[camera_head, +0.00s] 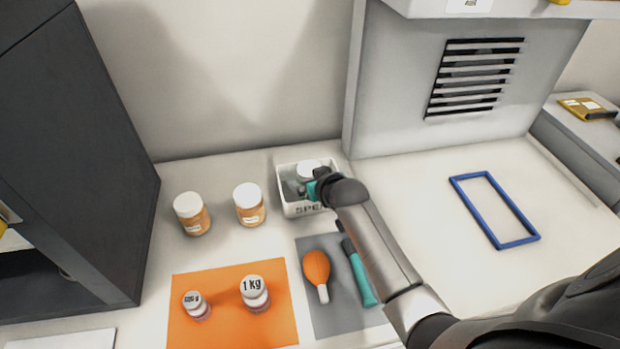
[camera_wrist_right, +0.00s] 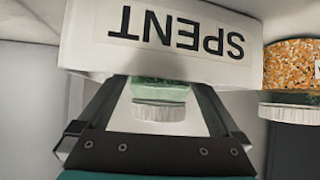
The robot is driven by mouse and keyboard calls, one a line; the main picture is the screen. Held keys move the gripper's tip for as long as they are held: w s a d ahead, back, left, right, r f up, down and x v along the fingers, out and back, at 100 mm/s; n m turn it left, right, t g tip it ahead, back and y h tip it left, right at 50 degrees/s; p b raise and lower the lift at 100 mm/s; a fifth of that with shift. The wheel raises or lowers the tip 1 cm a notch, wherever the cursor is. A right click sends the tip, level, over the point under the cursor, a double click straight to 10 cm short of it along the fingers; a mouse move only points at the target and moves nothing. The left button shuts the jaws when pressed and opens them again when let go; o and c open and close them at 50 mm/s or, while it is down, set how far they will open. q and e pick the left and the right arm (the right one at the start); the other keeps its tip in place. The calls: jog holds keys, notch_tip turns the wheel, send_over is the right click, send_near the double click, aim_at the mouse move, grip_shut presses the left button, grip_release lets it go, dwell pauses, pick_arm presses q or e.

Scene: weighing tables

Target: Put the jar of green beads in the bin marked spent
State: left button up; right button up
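The white bin marked SPENT (camera_head: 291,208) stands at the back of the table; its label also shows upside down in the right wrist view (camera_wrist_right: 180,35). The jar of green beads (camera_head: 308,167) is inside it, its white lid above the front wall. The wrist view shows the lid and a strip of green glass (camera_wrist_right: 160,108) past the rim. My right gripper (camera_head: 306,188) reaches over the bin's front. Its fingers (camera_wrist_right: 160,92) are apart on either side of the jar, with gaps beside the lid. The jar's lower part is hidden. My left gripper is out of view.
Two white-lidded jars of orange beads (camera_head: 192,214) (camera_head: 249,205) stand left of the bin. An orange mat (camera_head: 235,330) holds two weights (camera_head: 255,293) (camera_head: 196,305). A grey mat (camera_head: 335,325) holds an orange bulb (camera_head: 316,267) and teal tool (camera_head: 360,280). A blue frame (camera_head: 493,210) lies right.

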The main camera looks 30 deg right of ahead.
jog(key=shift+s+r, duration=0.3)
jog(key=shift+r, duration=0.1)
jog(key=p+v, duration=0.3)
jog(key=v, duration=0.8)
